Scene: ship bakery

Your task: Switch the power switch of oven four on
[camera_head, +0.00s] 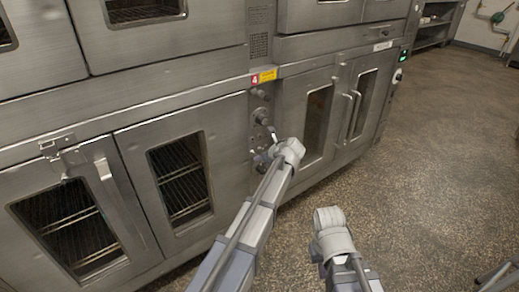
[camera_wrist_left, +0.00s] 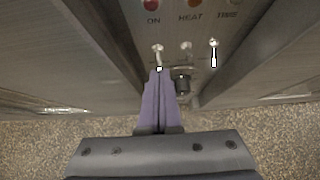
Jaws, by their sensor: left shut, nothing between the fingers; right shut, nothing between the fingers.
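Oven four's narrow steel control panel (camera_head: 262,122) stands between the oven doors in the head view, under a red label with a 4 (camera_head: 254,80). In the left wrist view, its small toggle switches sit in a row below the lamps. The left switch (camera_wrist_left: 157,48) is under the red ON lamp (camera_wrist_left: 151,4); the middle switch (camera_wrist_left: 186,46) is under the HEAT lamp (camera_wrist_left: 194,3). A third switch (camera_wrist_left: 214,52) is at right. My left gripper (camera_wrist_left: 159,72) is shut and empty, its tips right at the left switch; contact is unclear. My right arm's wrist shows, its fingers hidden.
A dark round knob (camera_wrist_left: 182,84) sticks out just right of my left fingers. Oven doors with handles (camera_head: 354,115) flank the panel in the head view. The speckled floor (camera_head: 430,170) to the right is clear.

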